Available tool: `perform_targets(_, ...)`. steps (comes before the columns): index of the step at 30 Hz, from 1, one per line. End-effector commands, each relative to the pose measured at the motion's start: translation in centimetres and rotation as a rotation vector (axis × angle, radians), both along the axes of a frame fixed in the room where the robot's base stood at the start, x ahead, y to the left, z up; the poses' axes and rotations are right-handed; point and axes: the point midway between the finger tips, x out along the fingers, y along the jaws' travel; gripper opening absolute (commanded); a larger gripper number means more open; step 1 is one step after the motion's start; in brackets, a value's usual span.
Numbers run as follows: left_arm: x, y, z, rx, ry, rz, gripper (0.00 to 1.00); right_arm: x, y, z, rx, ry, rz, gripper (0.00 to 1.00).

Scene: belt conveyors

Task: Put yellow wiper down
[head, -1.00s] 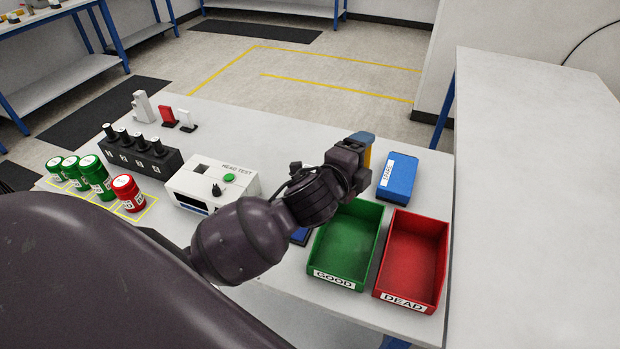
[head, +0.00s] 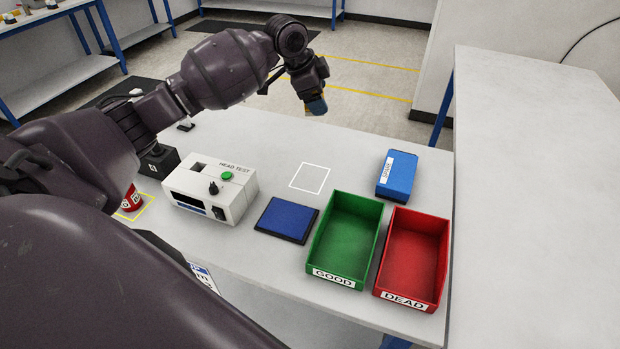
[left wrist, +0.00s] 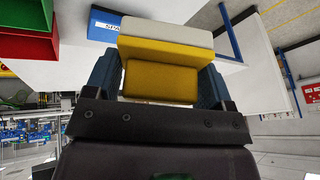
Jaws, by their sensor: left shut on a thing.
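The yellow wiper (left wrist: 161,80), a yellow block with a pale pad along one edge, is clamped between the blue fingers of my left gripper (left wrist: 161,92) in the left wrist view. In the head view the left gripper (head: 316,105) points down in the air at the table's far edge, and the wiper is mostly hidden there. An empty white outlined square (head: 310,178) is marked on the table, nearer than the gripper. My right gripper is not in view.
The head tester (head: 210,188) and a blue pad (head: 287,220) stand left of the green GOOD bin (head: 316,262). The red DEAD bin (head: 441,262) and a blue box (head: 398,173) are at the right. The tabletop around the outlined square is clear.

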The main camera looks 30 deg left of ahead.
Motion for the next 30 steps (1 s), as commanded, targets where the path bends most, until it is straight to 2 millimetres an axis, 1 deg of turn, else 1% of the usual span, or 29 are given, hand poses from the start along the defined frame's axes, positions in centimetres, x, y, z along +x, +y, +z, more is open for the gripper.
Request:
perform_targets(1, -0.7, 0.1, -0.4, -0.032, 0.050, 0.005, 0.57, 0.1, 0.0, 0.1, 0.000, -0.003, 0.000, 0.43)
perform_targets(3, -1.5, -0.1, -0.7, -0.072, 0.110, 0.006, 0.57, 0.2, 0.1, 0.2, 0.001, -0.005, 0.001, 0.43)
perform_targets(8, -2.3, -0.3, -1.2, -0.120, 0.188, 0.002, 0.57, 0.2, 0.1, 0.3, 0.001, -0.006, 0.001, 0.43)
perform_targets(11, -2.5, -0.4, -2.3, -0.129, 0.202, -0.001, 0.57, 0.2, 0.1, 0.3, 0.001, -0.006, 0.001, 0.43)
perform_targets(24, -2.5, -0.4, -11.6, -0.128, 0.202, 0.001, 0.57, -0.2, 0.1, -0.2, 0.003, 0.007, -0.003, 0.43)
perform_targets(30, -2.5, -0.5, -15.3, -0.127, 0.199, 0.000, 0.57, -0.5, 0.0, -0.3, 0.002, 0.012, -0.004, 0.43)
